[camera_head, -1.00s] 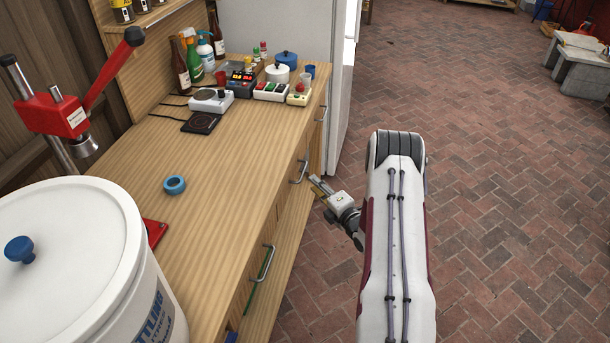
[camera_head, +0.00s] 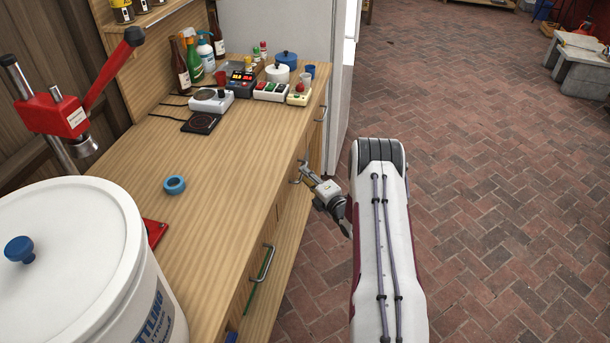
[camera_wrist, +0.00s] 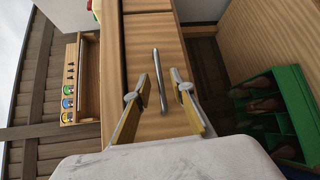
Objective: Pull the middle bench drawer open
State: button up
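The wooden bench (camera_head: 225,185) runs along the left, with metal drawer handles on its front. The middle drawer's handle (camera_head: 296,181) is partly hidden by my gripper (camera_head: 307,172) in the head view. In the wrist view the handle (camera_wrist: 160,80) is a metal bar across the drawer front (camera_wrist: 150,40), standing between the two yellow-padded fingers of my gripper (camera_wrist: 160,98). The fingers are apart, one on each side of the bar, with gaps left. The drawer looks closed.
Another handle (camera_head: 263,263) sits nearer on the bench front, and one (camera_head: 321,113) farther off. A green crate (camera_wrist: 280,110) with bottles shows in the wrist view. A white bucket (camera_head: 70,270) stands at the near left.

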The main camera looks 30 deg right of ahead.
jog(key=shift+w, duration=0.7)
jog(key=shift+f, duration=0.1)
grip_shut()
jog(key=shift+s+d, duration=0.1)
jog(key=shift+d, duration=0.05)
jog(key=s+d, duration=2)
jog(key=shift+s, duration=0.15)
grip_release()
